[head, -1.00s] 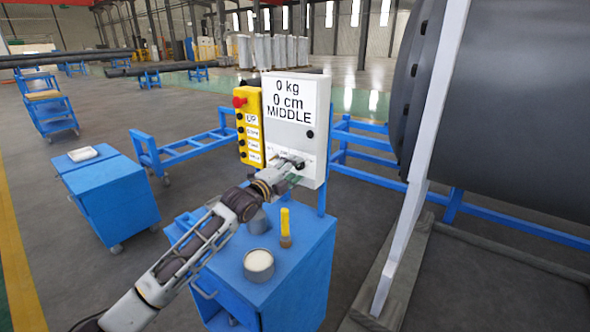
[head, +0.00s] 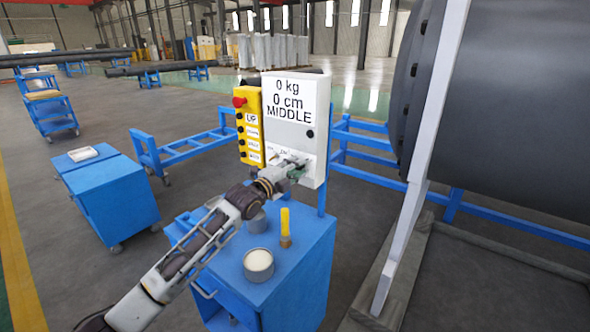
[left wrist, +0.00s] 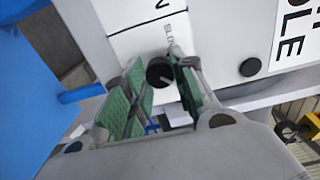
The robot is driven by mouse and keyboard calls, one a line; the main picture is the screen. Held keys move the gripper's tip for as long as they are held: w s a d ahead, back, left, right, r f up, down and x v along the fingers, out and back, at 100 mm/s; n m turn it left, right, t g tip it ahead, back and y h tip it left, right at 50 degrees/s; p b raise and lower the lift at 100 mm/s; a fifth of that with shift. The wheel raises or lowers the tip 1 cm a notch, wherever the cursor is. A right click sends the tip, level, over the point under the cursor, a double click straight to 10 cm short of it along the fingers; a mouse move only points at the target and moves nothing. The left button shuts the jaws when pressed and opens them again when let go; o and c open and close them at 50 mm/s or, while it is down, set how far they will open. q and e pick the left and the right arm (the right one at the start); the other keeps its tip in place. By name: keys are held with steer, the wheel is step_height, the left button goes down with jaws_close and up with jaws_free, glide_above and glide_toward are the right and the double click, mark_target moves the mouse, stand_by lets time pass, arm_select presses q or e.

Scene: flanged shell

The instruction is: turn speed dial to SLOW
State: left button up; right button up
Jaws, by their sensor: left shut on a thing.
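The white control box (head: 293,115) stands upright and its display reads "0 kg, 0 cm, MIDDLE". The black speed dial (left wrist: 160,72) is on the lower part of the box face, with the label "SLOW" partly legible beside it in the left wrist view. My left gripper (head: 296,165) reaches the lower box face. In the left wrist view its green-padded fingers (left wrist: 163,88) are on either side of the dial, shut on it. In the head view the gripper hides the dial. My right gripper is not in view.
A yellow button box (head: 248,125) with a red knob hangs left of the control box. Below, a blue cart (head: 285,275) carries a round tin (head: 258,265) and a yellow-handled brush (head: 285,228). A large dark cylinder (head: 510,110) and white post stand at right.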

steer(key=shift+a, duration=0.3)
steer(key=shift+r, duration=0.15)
arm_select(q)
steer(key=shift+f+n+p, duration=0.15)
steer(key=shift+n+p, duration=3.8)
steer(key=shift+n, duration=5.05)
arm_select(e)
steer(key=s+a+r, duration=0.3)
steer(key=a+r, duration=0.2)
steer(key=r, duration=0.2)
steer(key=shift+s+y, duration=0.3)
